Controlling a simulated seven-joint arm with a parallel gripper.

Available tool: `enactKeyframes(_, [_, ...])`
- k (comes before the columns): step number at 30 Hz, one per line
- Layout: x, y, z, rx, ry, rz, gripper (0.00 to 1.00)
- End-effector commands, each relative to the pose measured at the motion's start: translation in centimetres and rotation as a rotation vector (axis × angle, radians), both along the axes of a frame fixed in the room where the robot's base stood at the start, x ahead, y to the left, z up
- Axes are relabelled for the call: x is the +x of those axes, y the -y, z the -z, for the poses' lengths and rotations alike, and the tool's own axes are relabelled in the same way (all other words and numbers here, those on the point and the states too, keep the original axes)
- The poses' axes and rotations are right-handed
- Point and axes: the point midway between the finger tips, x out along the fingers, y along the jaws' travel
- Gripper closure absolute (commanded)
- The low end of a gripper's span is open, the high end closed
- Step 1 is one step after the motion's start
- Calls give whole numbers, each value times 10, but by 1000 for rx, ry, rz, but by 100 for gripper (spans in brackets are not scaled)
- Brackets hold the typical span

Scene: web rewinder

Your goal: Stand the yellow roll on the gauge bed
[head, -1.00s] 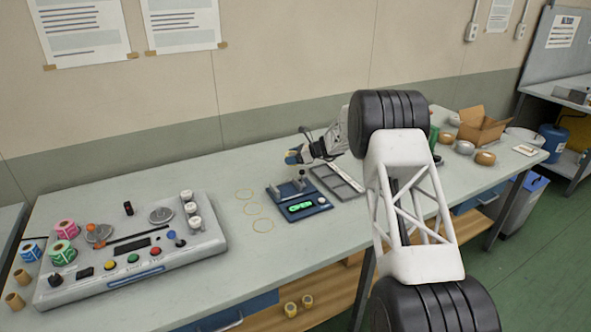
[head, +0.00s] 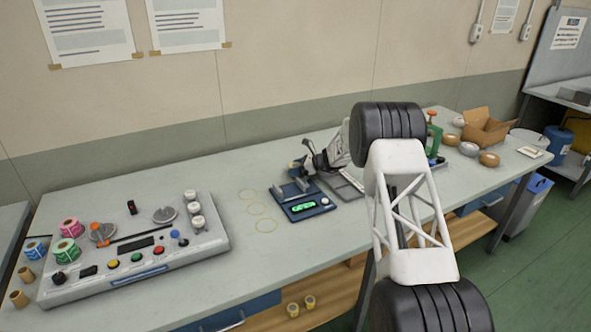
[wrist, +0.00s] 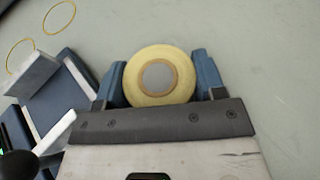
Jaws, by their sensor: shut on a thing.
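The yellow roll (wrist: 160,98) is a ring with a tan core, seen end-on in the wrist view. My gripper (wrist: 160,78) is shut on it, one blue finger on each side. The gauge bed is a dark blue base (head: 290,210) with grey blocks on top and a lit green display. It also shows at the left of the wrist view (wrist: 58,88), apart from the roll. In the head view my gripper (head: 297,168) is just behind the gauge bed; the roll is hard to make out there. Its height above the table is unclear.
Thin yellow rings (head: 255,209) mark the table left of the gauge bed. A control console (head: 130,255) with knobs and coloured rolls fills the left. A grey tray (head: 345,187) lies right of the bed.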

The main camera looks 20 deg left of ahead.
Motion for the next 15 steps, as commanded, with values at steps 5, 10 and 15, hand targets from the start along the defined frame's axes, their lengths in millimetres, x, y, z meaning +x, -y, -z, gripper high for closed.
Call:
enactKeyframes(5, [0, 0, 1, 0, 1, 0, 62])
enactKeyframes(10, [0, 0, 1, 0, 1, 0, 62])
enactKeyframes(15, [0, 0, 4, 0, 1, 0, 32])
